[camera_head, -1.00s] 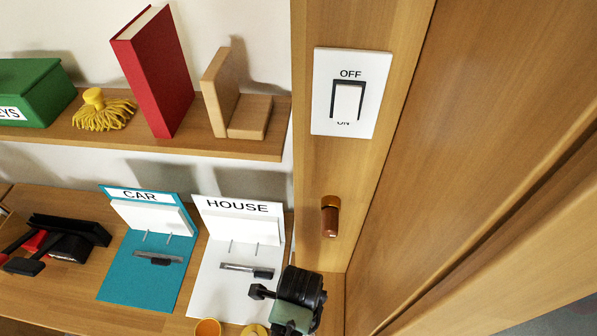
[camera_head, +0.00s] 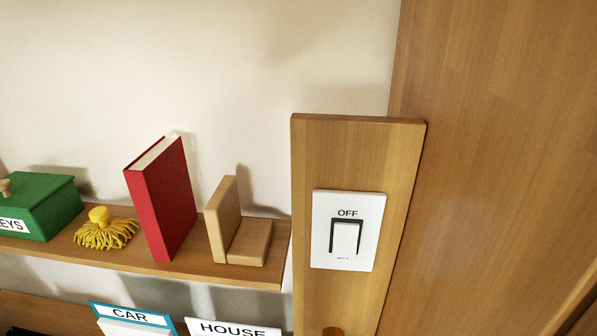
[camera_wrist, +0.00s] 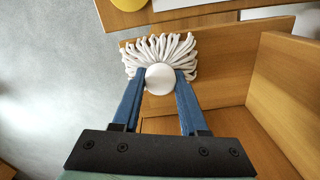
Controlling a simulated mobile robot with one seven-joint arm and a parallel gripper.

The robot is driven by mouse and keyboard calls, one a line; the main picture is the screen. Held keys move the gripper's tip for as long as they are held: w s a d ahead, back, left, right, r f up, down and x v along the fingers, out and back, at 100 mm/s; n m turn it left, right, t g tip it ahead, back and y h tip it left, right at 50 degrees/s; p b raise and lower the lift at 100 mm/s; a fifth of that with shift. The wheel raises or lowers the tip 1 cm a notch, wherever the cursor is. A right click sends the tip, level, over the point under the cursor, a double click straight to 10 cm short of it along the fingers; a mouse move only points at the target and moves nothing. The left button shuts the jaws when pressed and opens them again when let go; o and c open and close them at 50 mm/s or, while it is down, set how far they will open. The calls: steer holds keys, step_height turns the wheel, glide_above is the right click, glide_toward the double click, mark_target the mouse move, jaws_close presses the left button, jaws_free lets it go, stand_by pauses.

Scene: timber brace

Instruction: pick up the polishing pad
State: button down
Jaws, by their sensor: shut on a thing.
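In the wrist view, a white polishing pad (camera_wrist: 178,47) with a fringe of thick strands and a round white knob sits between my fingers. My gripper (camera_wrist: 160,80) is shut on the knob, one blue finger on each side. The fringe spreads out beyond the fingertips, over a wooden board. I cannot tell whether the pad touches the wood. My gripper and this pad are outside the head view. A yellow fringed piece with a yellow knob (camera_head: 98,215) stands on the wall shelf in the head view.
The shelf (camera_head: 180,270) also bears a green box (camera_head: 50,205), a red book (camera_head: 165,200) and a wooden bookend (camera_head: 222,220). A light switch (camera_head: 347,232) is on the wooden post. In the wrist view, wooden panels (camera_wrist: 285,75) stand close at the right; grey floor (camera_wrist: 55,70) is clear at the left.

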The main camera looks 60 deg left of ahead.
step_height(320, 180, up, 10)
steer(key=shift+r, duration=0.1)
stand_by(0.6)
